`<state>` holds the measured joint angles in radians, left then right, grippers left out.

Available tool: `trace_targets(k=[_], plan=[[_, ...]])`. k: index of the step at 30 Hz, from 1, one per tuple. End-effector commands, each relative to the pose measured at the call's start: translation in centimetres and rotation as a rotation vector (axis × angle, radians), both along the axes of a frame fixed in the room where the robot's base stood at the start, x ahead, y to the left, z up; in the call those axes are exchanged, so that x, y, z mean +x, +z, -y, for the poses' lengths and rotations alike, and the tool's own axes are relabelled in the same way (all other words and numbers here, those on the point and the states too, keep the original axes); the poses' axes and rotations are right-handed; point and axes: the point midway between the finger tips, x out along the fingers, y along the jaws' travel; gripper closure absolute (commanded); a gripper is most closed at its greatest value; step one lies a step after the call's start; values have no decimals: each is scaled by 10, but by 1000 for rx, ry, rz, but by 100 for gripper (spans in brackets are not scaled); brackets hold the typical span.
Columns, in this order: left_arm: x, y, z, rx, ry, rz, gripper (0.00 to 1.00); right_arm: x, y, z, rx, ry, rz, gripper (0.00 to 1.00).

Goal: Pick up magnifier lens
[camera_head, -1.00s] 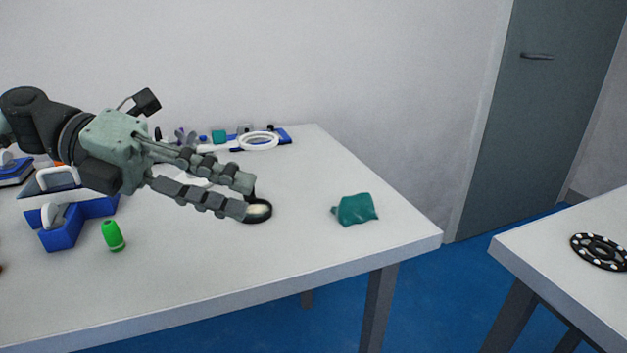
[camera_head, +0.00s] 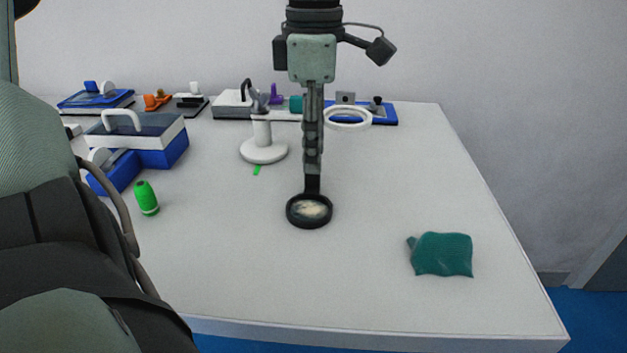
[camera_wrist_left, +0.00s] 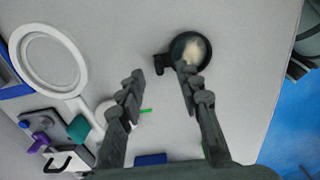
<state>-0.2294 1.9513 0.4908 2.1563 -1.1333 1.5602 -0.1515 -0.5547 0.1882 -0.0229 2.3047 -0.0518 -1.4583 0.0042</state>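The magnifier lens (camera_head: 323,208), round with a black rim and a short black tab, lies on the white table (camera_head: 365,292). My left gripper (camera_head: 312,170) points down just behind it in the head view, seen edge-on. In the left wrist view the gripper (camera_wrist_left: 161,74) is open, with its two fingers apart and nothing gripped between them. There the lens (camera_wrist_left: 190,47) is just beyond the right fingertip, and its tab sits ahead of the gap. Contact cannot be told. My right gripper is not in view.
A teal cloth-like bag (camera_head: 441,254) lies to the right, and a green bottle (camera_head: 146,198) to the left. Behind stand a white ring lamp (camera_head: 347,126), a white round base (camera_head: 264,152) and blue-and-white boxes (camera_head: 160,142). The front middle of the table is clear.

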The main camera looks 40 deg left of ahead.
Motion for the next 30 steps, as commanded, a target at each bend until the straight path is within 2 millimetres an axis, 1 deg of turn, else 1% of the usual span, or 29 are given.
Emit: trace_targets(k=[1,3,6,9,15,23,24,30], plan=[[-2,-9,-2,-5,0,-5,66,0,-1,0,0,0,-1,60],[-3,-20,-4,-5,0,-5,66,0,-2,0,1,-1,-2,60],[-3,-31,-4,-3,-1,-3,66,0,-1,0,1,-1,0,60],[-2,-36,-4,-3,0,-2,66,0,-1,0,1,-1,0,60],[-2,-36,-4,-3,1,0,66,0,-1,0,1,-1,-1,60],[-2,-36,-4,-3,1,0,98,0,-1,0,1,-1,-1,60],[-2,-36,-4,-3,1,0,100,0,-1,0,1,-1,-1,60],[-2,-36,-4,-3,1,0,100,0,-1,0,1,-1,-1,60]])
